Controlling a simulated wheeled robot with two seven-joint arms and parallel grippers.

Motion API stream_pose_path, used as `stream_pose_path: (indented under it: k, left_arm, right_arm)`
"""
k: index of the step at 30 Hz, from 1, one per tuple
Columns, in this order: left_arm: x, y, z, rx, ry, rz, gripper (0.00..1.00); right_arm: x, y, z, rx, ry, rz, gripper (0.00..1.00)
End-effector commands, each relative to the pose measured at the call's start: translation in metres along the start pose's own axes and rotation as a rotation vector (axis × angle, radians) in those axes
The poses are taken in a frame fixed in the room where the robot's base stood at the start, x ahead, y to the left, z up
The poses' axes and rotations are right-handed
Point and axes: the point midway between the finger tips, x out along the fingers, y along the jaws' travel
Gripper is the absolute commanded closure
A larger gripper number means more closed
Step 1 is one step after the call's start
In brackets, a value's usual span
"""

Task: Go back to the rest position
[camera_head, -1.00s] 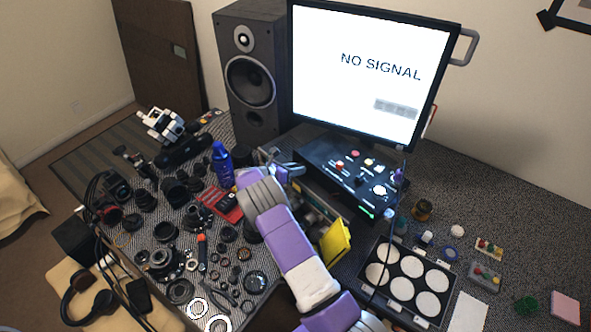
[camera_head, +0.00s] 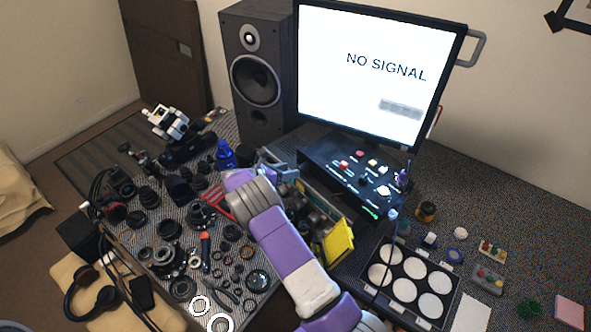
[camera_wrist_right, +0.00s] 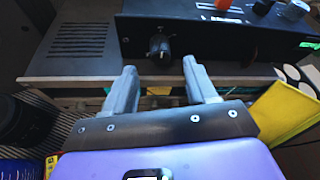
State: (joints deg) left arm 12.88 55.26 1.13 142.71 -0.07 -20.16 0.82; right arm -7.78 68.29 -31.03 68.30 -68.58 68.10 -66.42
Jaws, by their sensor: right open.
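My right arm, purple and white, comes in from the bottom of the head view and reaches up to the middle of the desk. My right gripper (camera_wrist_right: 160,85) is open in the right wrist view, with nothing between its two grey fingers. The fingers point toward the front of a black control box (camera_wrist_right: 220,38), which stands under the monitor in the head view (camera_head: 350,175). In the head view the gripper is mostly hidden by its own wrist. My left gripper is not in view.
Lens parts and tools crowd the desk left of my arm. A blue bottle (camera_head: 225,155) stands beyond the wrist. A speaker (camera_head: 256,80) and a monitor (camera_head: 375,70) stand behind.

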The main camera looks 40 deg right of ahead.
Motion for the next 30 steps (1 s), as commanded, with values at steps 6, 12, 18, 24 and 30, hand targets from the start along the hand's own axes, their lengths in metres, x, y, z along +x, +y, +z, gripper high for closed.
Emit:
stream_pose_path:
  k: [6,12,18,24,30]
  left_arm:
    - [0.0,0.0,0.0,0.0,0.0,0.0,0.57]
    - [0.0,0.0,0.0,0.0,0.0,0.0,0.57]
    - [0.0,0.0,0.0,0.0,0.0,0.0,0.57]
    - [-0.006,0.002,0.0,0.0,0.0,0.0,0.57]
    - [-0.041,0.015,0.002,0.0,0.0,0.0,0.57]
  right_arm:
    - [-0.017,0.0,0.0,0.0,0.001,-0.001,0.43]
    - [-0.018,0.0,0.0,0.0,0.001,-0.001,0.43]
    - [-0.017,0.0,0.0,0.0,0.0,-0.001,0.43]
    - [-0.02,-0.002,0.006,0.0,0.0,-0.001,0.43]
    - [-0.034,-0.012,0.04,0.0,0.0,-0.001,0.43]
